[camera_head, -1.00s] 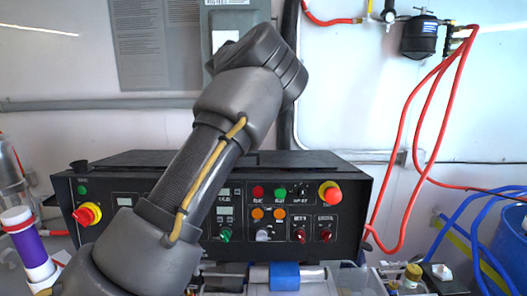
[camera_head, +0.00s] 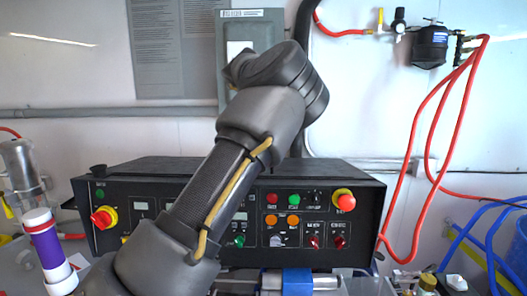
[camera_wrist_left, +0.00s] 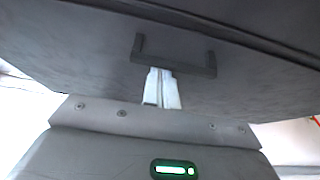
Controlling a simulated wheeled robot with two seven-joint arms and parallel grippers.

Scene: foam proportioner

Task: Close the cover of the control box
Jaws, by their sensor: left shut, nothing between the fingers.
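The control box (camera_head: 120,214) is a black console with buttons, knobs and small displays on its front, standing across the middle of the head view. Its dark cover (camera_head: 165,168) shows as a top panel that looks low and nearly flat, though my arm hides part of it. In the left wrist view, a dark panel (camera_wrist_left: 90,50) with a black bar handle (camera_wrist_left: 203,70) fills the upper part. My left gripper (camera_wrist_left: 162,74) is shut and empty, its pale fingertips right at the handle's bar; I cannot tell whether they touch. In the head view my left arm hides this gripper. My right gripper is not in view.
A grey wall box (camera_head: 268,32) and a black filter (camera_head: 429,47) with red hoses hang behind. A purple bottle (camera_head: 47,245) stands at left. A blue-banded pipe (camera_head: 297,281) lies in front of the console. Blue hoses (camera_head: 465,235) are at right.

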